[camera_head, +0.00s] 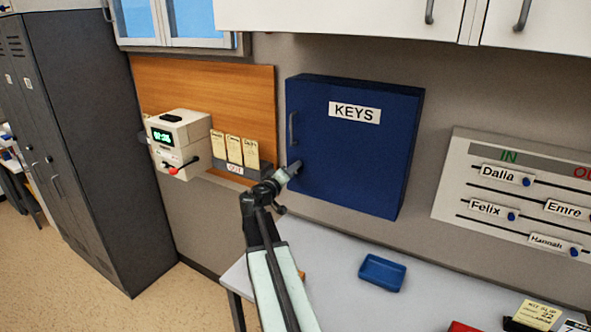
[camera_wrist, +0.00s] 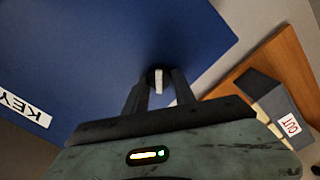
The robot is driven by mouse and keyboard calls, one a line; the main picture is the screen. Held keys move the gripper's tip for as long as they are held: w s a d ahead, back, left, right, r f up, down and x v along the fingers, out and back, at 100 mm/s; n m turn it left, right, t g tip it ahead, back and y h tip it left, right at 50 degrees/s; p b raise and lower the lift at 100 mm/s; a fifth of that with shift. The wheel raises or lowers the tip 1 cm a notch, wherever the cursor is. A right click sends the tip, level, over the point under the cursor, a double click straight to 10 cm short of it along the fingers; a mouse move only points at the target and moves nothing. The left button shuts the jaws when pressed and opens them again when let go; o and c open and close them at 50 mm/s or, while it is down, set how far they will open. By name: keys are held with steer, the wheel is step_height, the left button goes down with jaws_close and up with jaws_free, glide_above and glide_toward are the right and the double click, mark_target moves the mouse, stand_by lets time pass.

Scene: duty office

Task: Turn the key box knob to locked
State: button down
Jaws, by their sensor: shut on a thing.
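The blue key box (camera_head: 355,150) hangs on the wall with its door closed and a white KEYS label (camera_head: 355,112) near the top. A dark handle (camera_head: 292,129) is on its left side. My gripper (camera_head: 292,169) reaches the lower left of the door, below the handle, and mostly hides the knob in the head view. In the wrist view, my gripper (camera_wrist: 159,84) has its two fingers on either side of the small dark knob (camera_wrist: 158,77), shut on it. A pale strip shows on the knob. No lock markings are readable.
A time clock (camera_head: 180,140) with a red-tipped lever and a card rack (camera_head: 236,160) are left of the box. Below is a table with a blue tray (camera_head: 382,273). An in/out board (camera_head: 520,195) is at right. White cabinets (camera_head: 360,18) hang above.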

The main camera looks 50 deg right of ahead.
steer(key=shift+w+a, duration=0.1)
steer(key=shift+w, duration=0.05)
steer(key=c, duration=1)
jaws_free()
steer(key=shift+w+f, duration=0.1)
steer(key=shift+c, duration=0.2)
steer(key=v, duration=0.7)
steer(key=shift+a, duration=0.35)
